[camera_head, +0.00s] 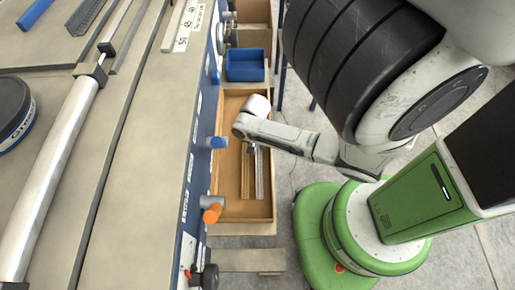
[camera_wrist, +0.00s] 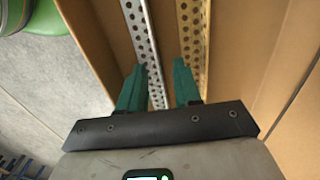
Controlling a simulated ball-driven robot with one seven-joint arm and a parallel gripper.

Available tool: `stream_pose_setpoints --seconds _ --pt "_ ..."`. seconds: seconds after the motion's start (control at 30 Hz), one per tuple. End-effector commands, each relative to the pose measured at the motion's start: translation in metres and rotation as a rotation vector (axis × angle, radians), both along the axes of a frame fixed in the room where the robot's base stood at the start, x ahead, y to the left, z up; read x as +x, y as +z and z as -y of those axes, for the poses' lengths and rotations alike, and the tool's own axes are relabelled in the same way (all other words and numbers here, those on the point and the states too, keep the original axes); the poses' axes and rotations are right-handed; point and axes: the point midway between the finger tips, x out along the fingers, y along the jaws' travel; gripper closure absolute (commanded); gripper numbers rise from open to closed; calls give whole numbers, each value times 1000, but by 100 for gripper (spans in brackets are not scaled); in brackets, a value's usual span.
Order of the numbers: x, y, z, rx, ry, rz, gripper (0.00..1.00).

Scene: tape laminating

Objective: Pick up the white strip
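The white strip (camera_wrist: 143,38) is a long, pale, perforated metal strip lying lengthwise in a brown cardboard box (camera_wrist: 236,50). It also shows in the head view (camera_head: 259,176). Beside it, to its right in the wrist view, lies a yellowish perforated strip (camera_wrist: 192,25). My gripper (camera_wrist: 160,66) is open, with two green fingers pointing into the box. The white strip passes between the fingers, close to the left one. The right finger overlaps the yellowish strip in the picture. I cannot tell how high the fingertips are. In the head view my arm hides the gripper.
Box walls rise close on both sides of the strips. A blue bin (camera_head: 245,65) stands beyond the box. A workbench (camera_head: 130,150) with knobs, including an orange one (camera_head: 212,214), runs along the box's left.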

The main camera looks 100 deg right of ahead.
Motion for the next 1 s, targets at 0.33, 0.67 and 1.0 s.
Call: stream_pose_setpoints --seconds 0.33,0.67,1.0 --pt "0 0 0 0 0 0 100" --pt "0 0 0 0 0 0 100" --pt "0 6 0 0 0 0 100"
